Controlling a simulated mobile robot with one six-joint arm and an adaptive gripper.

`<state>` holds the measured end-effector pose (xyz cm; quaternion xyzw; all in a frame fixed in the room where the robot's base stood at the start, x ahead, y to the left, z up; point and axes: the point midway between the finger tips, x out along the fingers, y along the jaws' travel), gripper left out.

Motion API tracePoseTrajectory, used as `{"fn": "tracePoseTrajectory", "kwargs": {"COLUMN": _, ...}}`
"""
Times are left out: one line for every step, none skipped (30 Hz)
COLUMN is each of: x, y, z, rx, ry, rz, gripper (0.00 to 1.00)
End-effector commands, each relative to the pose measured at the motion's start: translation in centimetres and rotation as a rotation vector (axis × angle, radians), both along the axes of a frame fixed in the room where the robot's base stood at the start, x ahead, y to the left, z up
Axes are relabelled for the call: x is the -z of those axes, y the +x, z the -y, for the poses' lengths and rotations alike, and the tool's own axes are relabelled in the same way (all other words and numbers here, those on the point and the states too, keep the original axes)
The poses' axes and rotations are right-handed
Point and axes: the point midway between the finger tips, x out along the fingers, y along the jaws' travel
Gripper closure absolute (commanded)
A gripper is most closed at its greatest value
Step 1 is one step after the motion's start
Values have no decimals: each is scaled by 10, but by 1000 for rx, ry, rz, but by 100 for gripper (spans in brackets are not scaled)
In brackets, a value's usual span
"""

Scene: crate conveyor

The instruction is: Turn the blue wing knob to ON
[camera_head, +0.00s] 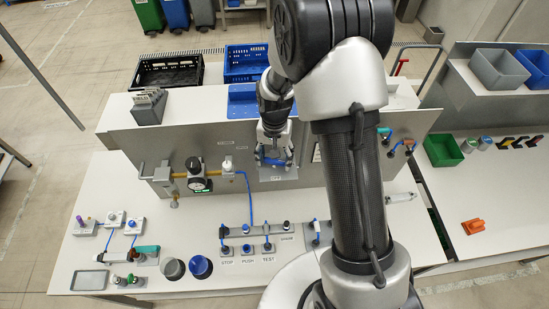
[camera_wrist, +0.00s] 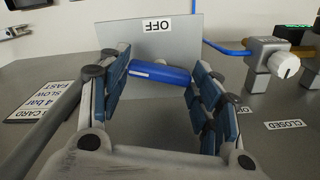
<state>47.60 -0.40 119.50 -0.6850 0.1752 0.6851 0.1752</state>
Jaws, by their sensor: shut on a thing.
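The blue wing knob (camera_wrist: 160,73) sits on a grey plate (camera_wrist: 185,38) between my fingers in the wrist view. Its wing lies nearly crosswise, slightly lower at the right end. An upside-down OFF label (camera_wrist: 157,25) is on the plate beyond it.
A valve (camera_wrist: 272,60) with a white knob and blue hose stands right of my gripper in the wrist view. A gauge assembly (camera_head: 197,177) is left of it in the head view. Labelled switches (camera_head: 247,248) and blue hoses occupy the bench (camera_head: 330,270) below.

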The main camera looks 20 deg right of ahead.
Motion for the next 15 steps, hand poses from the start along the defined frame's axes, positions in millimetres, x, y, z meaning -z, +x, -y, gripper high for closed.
{"fn": "tracePoseTrajectory", "kwargs": {"x": 1, "y": 0, "z": 0, "rx": -35, "ry": 0, "rz": 1, "gripper": 66}}
{"fn": "tracePoseTrajectory", "kwargs": {"x": 1, "y": 0, "z": 0, "rx": -55, "ry": 0, "rz": 1, "gripper": 66}}
{"fn": "tracePoseTrajectory", "kwargs": {"x": 1, "y": 1, "z": 0, "rx": -84, "ry": 0, "rz": 2, "gripper": 66}}
{"fn": "tracePoseTrajectory", "kwargs": {"x": 1, "y": 1, "z": 0, "rx": -104, "ry": 0, "rz": 2, "gripper": 66}}
{"fn": "tracePoseTrajectory", "kwargs": {"x": 1, "y": 1, "z": 0, "rx": -123, "ry": 0, "rz": 2, "gripper": 66}}
{"fn": "tracePoseTrajectory", "kwargs": {"x": 1, "y": 1, "z": 0, "rx": -149, "ry": 0, "rz": 2, "gripper": 66}}
{"fn": "tracePoseTrajectory", "kwargs": {"x": 1, "y": 1, "z": 0, "rx": -167, "ry": 0, "rz": 2, "gripper": 66}}
{"fn": "tracePoseTrajectory", "kwargs": {"x": 1, "y": 1, "z": 0, "rx": -184, "ry": 0, "rz": 2, "gripper": 66}}
{"fn": "tracePoseTrajectory", "kwargs": {"x": 1, "y": 1, "z": 0, "rx": -206, "ry": -1, "rz": 2, "gripper": 66}}
{"fn": "tracePoseTrajectory", "kwargs": {"x": 1, "y": 0, "z": 0, "rx": -221, "ry": 0, "rz": 1, "gripper": 66}}
{"fn": "tracePoseTrajectory", "kwargs": {"x": 1, "y": 0, "z": 0, "rx": -235, "ry": 0, "rz": 1, "gripper": 66}}
{"fn": "tracePoseTrajectory", "kwargs": {"x": 1, "y": 0, "z": 0, "rx": -252, "ry": 0, "rz": 1, "gripper": 66}}
{"fn": "tracePoseTrajectory", "kwargs": {"x": 0, "y": 0, "z": 0, "rx": -263, "ry": 0, "rz": 1, "gripper": 66}}
{"fn": "tracePoseTrajectory", "kwargs": {"x": 0, "y": 0, "z": 0, "rx": -273, "ry": 0, "rz": 1, "gripper": 66}}
{"fn": "tracePoseTrajectory", "kwargs": {"x": 0, "y": 0, "z": 0, "rx": -285, "ry": 0, "rz": 1, "gripper": 66}}
